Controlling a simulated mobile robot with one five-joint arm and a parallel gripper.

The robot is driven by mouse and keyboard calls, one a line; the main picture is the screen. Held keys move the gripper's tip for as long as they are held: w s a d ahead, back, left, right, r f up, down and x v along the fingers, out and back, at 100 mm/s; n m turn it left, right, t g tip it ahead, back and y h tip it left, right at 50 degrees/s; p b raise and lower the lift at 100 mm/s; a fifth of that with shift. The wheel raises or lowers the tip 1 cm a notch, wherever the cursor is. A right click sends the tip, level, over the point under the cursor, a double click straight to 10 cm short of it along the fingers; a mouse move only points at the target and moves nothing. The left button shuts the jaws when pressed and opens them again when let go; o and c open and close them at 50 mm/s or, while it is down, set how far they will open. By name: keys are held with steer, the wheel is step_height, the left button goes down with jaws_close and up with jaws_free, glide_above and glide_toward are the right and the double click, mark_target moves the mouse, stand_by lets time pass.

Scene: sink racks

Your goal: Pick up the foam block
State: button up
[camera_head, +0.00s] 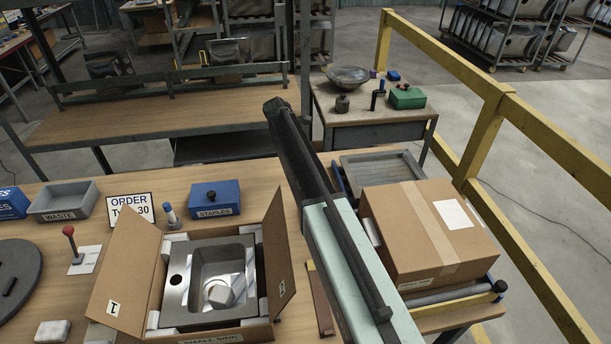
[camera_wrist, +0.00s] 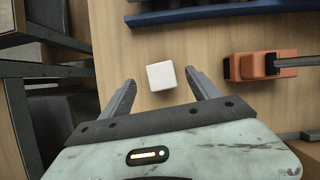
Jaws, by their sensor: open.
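A small white block (camera_wrist: 161,76), which looks like the foam block, lies on the wooden bench top in the wrist view. My gripper (camera_wrist: 160,77) is open and empty, with one dark finger on each side of the block in the picture. Gaps show between the block and both fingers. How far the fingers are above the bench is hard to tell. In the head view my gripper does not show, and I cannot tell where this block lies there.
In the wrist view an orange tool (camera_wrist: 262,67) lies right of the block and a blue bar (camera_wrist: 205,11) crosses beyond it. In the head view an open carton (camera_head: 123,278) holding a sink stands left of my arm, and a closed carton (camera_head: 425,235) stands right.

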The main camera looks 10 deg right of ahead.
steer(key=shift+f+b, duration=0.95)
steer(key=shift+f, duration=0.45)
steer(key=b+x, duration=0.4)
steer(key=shift+a+f, duration=0.15)
steer(key=shift+f, duration=0.3)
steer(key=shift+r, duration=0.25)
steer(key=c, duration=1.4)
step_height(320, 180, up, 10)
steer(key=p, duration=1)
steer(key=shift+r, duration=0.1)
